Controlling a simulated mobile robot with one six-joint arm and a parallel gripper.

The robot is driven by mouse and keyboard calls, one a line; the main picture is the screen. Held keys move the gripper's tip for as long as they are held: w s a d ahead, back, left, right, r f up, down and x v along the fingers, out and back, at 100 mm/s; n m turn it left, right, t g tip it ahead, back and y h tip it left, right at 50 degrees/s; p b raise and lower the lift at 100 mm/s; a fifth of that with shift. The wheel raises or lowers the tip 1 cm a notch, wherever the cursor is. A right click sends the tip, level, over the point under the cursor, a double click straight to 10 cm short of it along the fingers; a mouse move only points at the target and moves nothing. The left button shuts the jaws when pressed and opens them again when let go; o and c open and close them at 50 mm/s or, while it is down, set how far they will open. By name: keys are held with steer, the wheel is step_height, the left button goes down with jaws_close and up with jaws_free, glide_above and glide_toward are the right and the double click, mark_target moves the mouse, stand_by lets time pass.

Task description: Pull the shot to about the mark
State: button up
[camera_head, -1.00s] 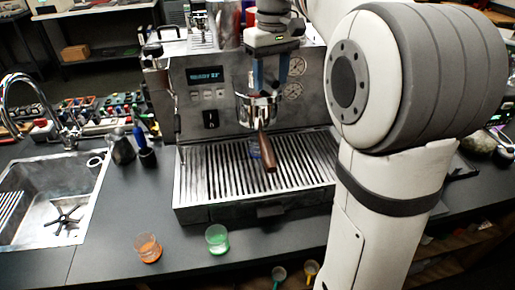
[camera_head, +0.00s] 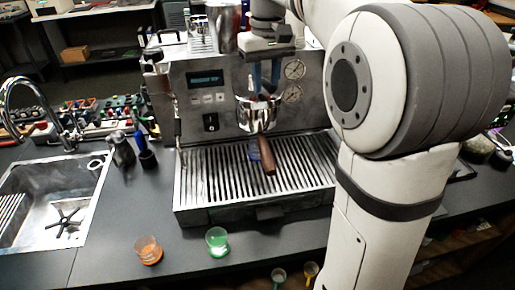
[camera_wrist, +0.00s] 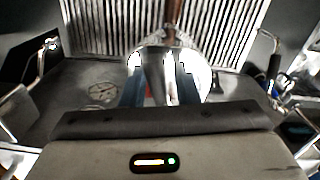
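The espresso machine (camera_head: 222,122) stands on the counter; its display (camera_head: 205,78) is dim, with text too small to read. The portafilter (camera_head: 266,155) sits in the group head, its dark wooden handle pointing forward; the handle also shows in the wrist view (camera_wrist: 173,14). A small blue cup (camera_head: 254,150) stands on the drip tray below, partly hidden by the handle. Its mark and level cannot be made out. My gripper (camera_head: 265,87) is in front of the machine, above the portafilter. Its blue fingers are apart, on both sides of shiny metal in the wrist view (camera_wrist: 160,85).
An orange cup (camera_head: 148,250) and a green cup (camera_head: 217,242) stand on the front counter. A sink (camera_head: 40,205) with a tap lies at left. Dark small tools (camera_head: 146,157) stand left of the machine. My arm hides the right side.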

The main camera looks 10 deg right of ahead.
steer(key=shift+s+a+r+m+p, duration=0.1)
steer(key=shift+a+m+p, duration=1.1)
steer(key=shift+m, duration=0.7)
steer(key=shift+w+a+m+p, duration=0.15)
steer(key=shift+a+m+p, duration=0.2)
steer(key=shift+a+m, duration=0.4)
steer(key=shift+w+a+m+p, duration=0.15)
steer(key=shift+a+m+p, duration=0.25)
steer(key=shift+m, duration=0.55)
steer(key=shift+a, duration=0.1)
stand_by(4.3)
